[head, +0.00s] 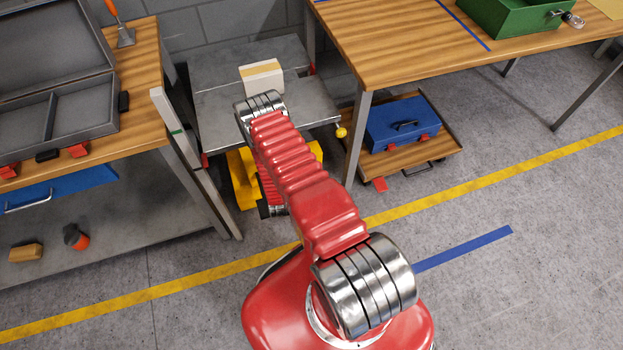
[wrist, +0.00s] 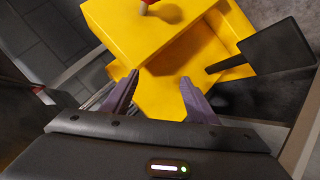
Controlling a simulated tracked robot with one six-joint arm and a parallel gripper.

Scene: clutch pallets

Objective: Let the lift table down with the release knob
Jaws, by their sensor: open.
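The lift table has a grey platform (head: 222,106) and a yellow base (head: 243,183); the base (wrist: 130,28) fills the upper wrist view. A red knob (wrist: 148,3) is cut off at the top of that view, on the base. A yellow ball (head: 341,132) sits at the platform's right front corner in the head view. I cannot tell which one is the release knob. A black pedal-like plate (wrist: 262,50) juts from the base's right side. My gripper (wrist: 158,76) is open and empty, its fingers pointing at the base. My arm hides it in the head view.
A cream block (head: 262,77) rests on the platform. A left bench (head: 148,62) holds an open grey case (head: 85,112). A right bench (head: 375,45) holds a green box (head: 510,18). A blue toolbox (head: 400,122) stands on a low shelf. The front floor is mostly clear.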

